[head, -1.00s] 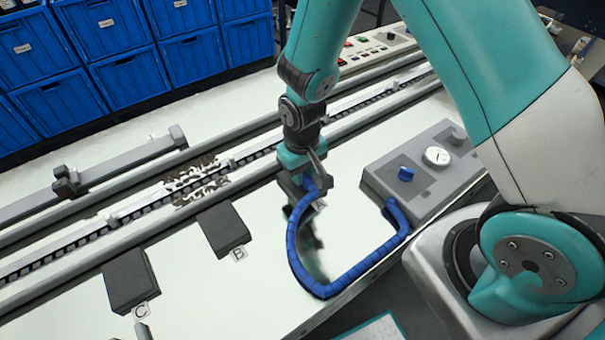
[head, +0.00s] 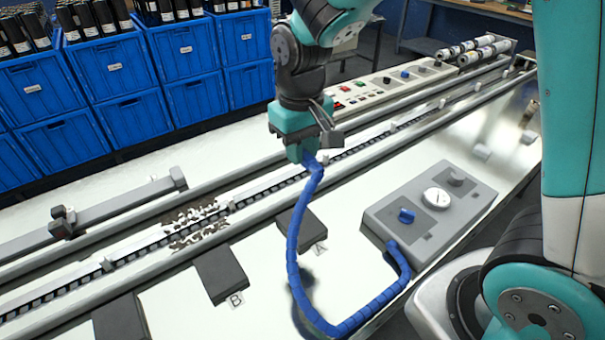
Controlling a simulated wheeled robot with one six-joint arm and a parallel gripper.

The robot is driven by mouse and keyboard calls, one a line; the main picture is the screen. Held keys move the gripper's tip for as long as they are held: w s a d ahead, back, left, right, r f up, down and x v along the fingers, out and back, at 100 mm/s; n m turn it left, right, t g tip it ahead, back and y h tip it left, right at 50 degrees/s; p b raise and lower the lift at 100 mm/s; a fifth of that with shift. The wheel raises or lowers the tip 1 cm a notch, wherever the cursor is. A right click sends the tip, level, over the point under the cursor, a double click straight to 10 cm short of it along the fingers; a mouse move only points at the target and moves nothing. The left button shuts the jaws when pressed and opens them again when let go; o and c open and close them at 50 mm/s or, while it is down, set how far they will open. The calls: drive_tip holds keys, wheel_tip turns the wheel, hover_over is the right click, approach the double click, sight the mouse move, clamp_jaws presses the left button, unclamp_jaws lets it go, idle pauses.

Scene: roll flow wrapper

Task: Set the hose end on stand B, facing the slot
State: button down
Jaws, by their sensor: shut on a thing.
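My gripper (head: 312,152) is shut on the upper end of the blue hose (head: 293,250) and holds it raised above the bench. The hose hangs down, bends near the bench's front edge and runs to a grey control box. The exact hose tip is hidden at the jaws. Stand B (head: 220,274), a dark block with a B label, stands left of and below my gripper in the picture, with nothing on it. Which opening is the slot I cannot tell; a long track (head: 270,184) runs behind the stands.
Dark stand A (head: 299,232) stands right of stand B, partly behind the hose; another dark stand (head: 121,318) is at the lower left. Brown scraps (head: 195,224) lie across the track behind stand B. The grey control box (head: 428,214) has knobs and a gauge. Blue bins (head: 120,70) line the back.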

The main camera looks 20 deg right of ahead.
drive_tip(key=shift+r, duration=0.85)
wheel_tip(320, 180, down, 15)
drive_tip(key=b, duration=0.9)
drive_tip(key=shift+f+b, duration=0.1)
drive_tip(key=shift+b, duration=0.2)
drive_tip(key=p, duration=0.4)
hover_over(219, 269)
drive_tip(key=shift+s, duration=0.1)
idle(0.5)
idle(0.6)
drive_tip(key=shift+f+b, duration=1)
drive_tip(key=shift+f, duration=1.05)
